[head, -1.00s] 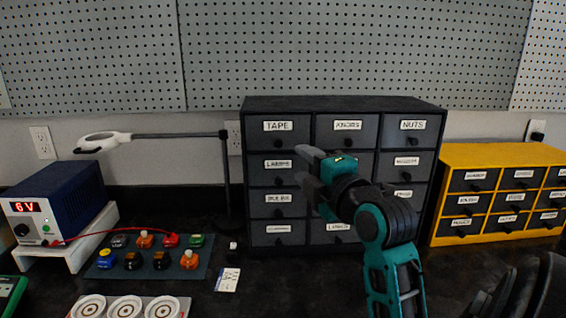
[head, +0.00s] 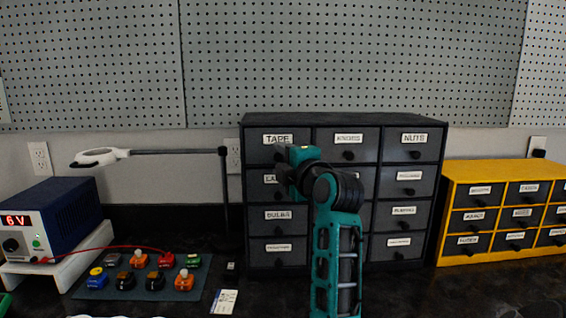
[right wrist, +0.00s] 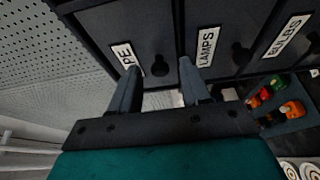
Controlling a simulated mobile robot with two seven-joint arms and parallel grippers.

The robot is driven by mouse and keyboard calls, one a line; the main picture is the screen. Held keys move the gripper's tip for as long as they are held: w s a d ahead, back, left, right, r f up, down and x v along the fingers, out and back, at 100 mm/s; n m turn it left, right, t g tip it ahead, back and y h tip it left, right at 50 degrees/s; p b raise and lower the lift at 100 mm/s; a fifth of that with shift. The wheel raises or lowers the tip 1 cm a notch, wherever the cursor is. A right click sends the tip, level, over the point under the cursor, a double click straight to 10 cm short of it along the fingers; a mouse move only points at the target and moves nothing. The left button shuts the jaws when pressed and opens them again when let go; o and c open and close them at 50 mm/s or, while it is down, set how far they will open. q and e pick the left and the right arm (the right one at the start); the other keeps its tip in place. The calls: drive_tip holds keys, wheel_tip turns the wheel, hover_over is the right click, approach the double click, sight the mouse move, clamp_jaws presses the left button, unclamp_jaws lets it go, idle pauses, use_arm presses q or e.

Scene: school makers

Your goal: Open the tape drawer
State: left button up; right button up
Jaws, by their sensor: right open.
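The tape drawer (head: 259,154) is the top left drawer of a dark cabinet (head: 345,118), labelled TAPE, and looks shut. My right gripper (head: 281,168) is in front of its lower part and hides its knob in the head view. In the right wrist view the tape drawer's dark knob (right wrist: 160,66) shows between the two open fingertips of the right gripper (right wrist: 160,75). Whether the fingers touch the knob or how deep they reach, I cannot tell. My left gripper is not in view.
The lamps drawer (right wrist: 221,35) sits directly below the tape drawer. A lamp-like stand (head: 222,190) rises left of the cabinet. A yellow drawer cabinet (head: 500,170) is at right. A blue mat (head: 140,290) with several coloured parts and a power supply (head: 50,215) are at left.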

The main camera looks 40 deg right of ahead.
clamp_jaws()
idle(0.5)
